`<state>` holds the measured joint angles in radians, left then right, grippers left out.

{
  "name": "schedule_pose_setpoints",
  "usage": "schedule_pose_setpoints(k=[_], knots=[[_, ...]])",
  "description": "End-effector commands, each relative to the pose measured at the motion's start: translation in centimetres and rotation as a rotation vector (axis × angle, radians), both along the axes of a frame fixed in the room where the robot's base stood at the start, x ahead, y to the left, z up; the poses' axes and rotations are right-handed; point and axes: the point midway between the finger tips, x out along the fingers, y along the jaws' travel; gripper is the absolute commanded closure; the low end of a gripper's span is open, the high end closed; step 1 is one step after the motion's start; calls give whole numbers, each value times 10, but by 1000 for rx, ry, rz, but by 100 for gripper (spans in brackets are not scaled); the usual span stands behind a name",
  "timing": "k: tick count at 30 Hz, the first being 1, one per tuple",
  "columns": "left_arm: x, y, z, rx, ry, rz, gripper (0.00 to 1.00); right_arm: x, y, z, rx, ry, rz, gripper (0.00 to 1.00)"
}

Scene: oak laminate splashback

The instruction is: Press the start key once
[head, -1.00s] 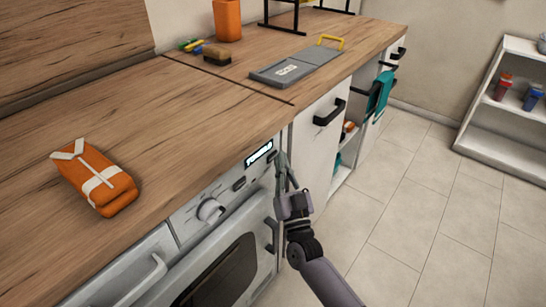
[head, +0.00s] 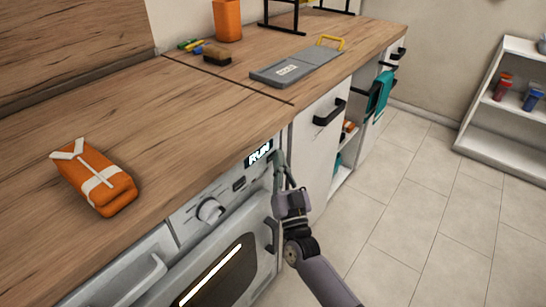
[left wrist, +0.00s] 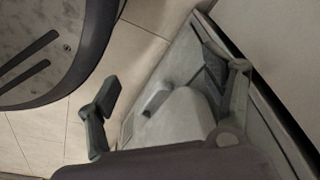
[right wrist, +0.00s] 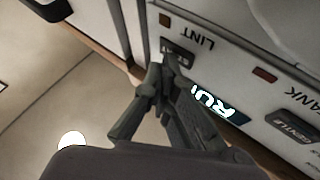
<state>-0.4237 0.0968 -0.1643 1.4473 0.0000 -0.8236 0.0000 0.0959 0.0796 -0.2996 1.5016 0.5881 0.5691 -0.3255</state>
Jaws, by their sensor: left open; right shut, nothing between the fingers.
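The white machine's control panel (head: 225,196) sits under the worktop edge. Its display (head: 259,153) reads RUN in the head view and shows partly, upside down, in the right wrist view (right wrist: 214,104). My right gripper (head: 281,157) is shut and empty at the panel's right end. In the right wrist view its fingertips (right wrist: 171,66) are at a dark key (right wrist: 177,47) near the word LINT; the key's own label is unreadable and contact cannot be told. That key is hidden in the head view. My left gripper (left wrist: 172,85) is open and empty, seen only in its wrist view.
The panel also has a GENTLE key (right wrist: 291,125) and a round knob (head: 209,210). The machine's door window (head: 222,272) has a bright strip. An orange packet (head: 98,183) and a grey board (head: 297,67) lie on the worktop. Floor (head: 420,200) to the right is clear.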

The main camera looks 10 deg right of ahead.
Motion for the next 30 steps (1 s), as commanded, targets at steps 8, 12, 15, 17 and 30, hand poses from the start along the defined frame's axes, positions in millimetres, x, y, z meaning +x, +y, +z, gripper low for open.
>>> schedule_pose_setpoints(k=[8,12,15,17,30], knots=[[-4,1,-3,0,-2,-1,25,-5,-4,0,-1,2,0,100],[-16,3,-13,2,15,-2,25,-9,-7,0,-1,1,0,100],[-22,3,-18,3,23,-5,25,-11,-9,0,-1,1,0,100],[-24,3,-21,4,23,-6,25,-12,-9,0,-1,1,0,100],[-11,3,-18,2,4,-7,25,-15,-11,0,-1,1,0,100]])
